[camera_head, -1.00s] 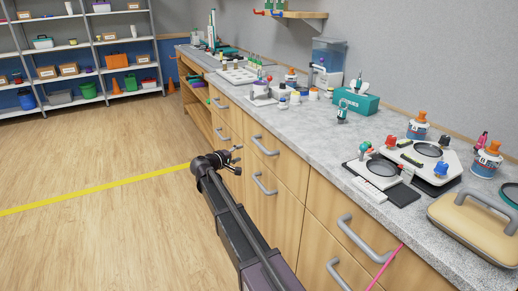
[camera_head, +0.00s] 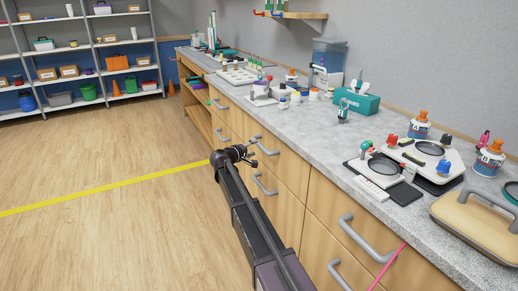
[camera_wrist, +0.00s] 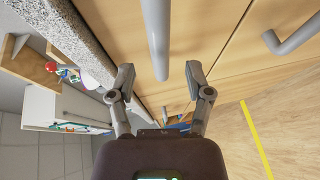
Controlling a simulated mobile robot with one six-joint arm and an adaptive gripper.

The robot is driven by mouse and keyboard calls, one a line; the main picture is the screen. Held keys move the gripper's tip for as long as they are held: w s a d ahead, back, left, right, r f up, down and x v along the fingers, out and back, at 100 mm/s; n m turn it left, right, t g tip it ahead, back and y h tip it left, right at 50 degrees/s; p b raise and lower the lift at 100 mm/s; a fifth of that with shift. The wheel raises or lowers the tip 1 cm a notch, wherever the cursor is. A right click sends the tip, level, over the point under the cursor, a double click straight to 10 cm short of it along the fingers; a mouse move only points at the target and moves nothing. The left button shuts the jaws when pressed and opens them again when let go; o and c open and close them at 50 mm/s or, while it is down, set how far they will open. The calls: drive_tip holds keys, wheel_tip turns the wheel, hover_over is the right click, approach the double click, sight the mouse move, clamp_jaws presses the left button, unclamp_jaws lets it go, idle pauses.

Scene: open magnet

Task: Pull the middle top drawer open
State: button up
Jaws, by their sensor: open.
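The middle top drawer (camera_head: 287,158) is a light wood front under the counter, and it looks shut. Its grey bar handle (camera_head: 269,151) is partly hidden by my gripper (camera_head: 251,156) in the head view. In the wrist view the handle (camera_wrist: 155,35) comes down from the top edge, and its end lies between the two fingertips of my gripper (camera_wrist: 159,76). The fingers are spread apart, one on each side of the bar. I cannot tell whether either finger touches it.
A lower handle (camera_head: 263,184) sits beneath it, and a nearer drawer handle (camera_head: 366,237) is to the right. The wood floor (camera_head: 110,225) to the left is clear.

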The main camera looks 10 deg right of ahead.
sight(258, 146)
drive_tip(key=shift+b+x, duration=0.3)
drive_tip(key=shift+x, duration=2.15)
